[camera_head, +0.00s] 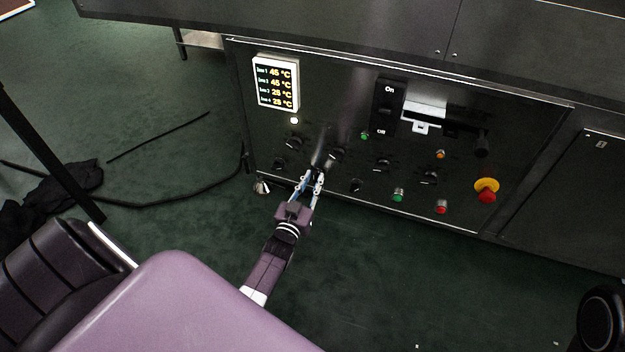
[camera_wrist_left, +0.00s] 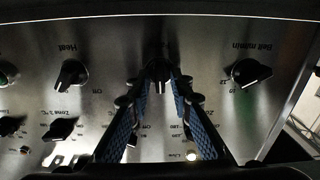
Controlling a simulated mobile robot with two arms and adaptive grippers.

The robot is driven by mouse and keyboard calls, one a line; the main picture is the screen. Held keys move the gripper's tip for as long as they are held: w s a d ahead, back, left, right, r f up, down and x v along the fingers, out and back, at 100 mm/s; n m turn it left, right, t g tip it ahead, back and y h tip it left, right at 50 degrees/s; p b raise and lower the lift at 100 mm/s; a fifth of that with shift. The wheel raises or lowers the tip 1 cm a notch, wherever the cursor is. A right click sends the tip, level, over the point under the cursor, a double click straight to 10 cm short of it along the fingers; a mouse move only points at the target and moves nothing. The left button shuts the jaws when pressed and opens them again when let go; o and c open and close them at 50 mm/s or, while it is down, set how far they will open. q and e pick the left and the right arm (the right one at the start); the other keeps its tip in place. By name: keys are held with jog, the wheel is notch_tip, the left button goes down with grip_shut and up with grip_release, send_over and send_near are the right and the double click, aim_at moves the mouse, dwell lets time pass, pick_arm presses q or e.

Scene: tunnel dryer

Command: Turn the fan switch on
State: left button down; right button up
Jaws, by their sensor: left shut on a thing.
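The fan switch is a dark knob (camera_wrist_left: 158,70) in the middle of the left wrist view, on the brushed metal control panel (camera_wrist_left: 205,60). Its label shows upside down and is partly covered. My left gripper (camera_wrist_left: 158,88) has its two blue-padded fingers closed in on the knob from both sides, and is shut on it. In the head view, my left gripper (camera_head: 317,176) reaches the lower part of the dark panel (camera_head: 340,100), and its fingers hide the knob there. The knob's exact angle is hard to tell. My right gripper is not in view.
In the left wrist view, the heat knob (camera_wrist_left: 72,73) and the belt knob (camera_wrist_left: 250,72) stand on either side. The head view shows a lit temperature display (camera_head: 276,83), an On/Off switch (camera_head: 387,108) and a red emergency button (camera_head: 487,192). Green floor lies before the panel.

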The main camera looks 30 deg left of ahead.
aim_at(318, 148)
pick_arm(q)
jog(key=m, duration=0.4)
jog(key=shift+d+m, duration=0.1)
jog(key=shift+m, duration=0.2)
jog(key=shift+f+m, duration=0.1)
jog(key=shift+m, duration=1.8)
jog(key=c, duration=2)
grip_release()
jog(key=shift+r, duration=5.05)
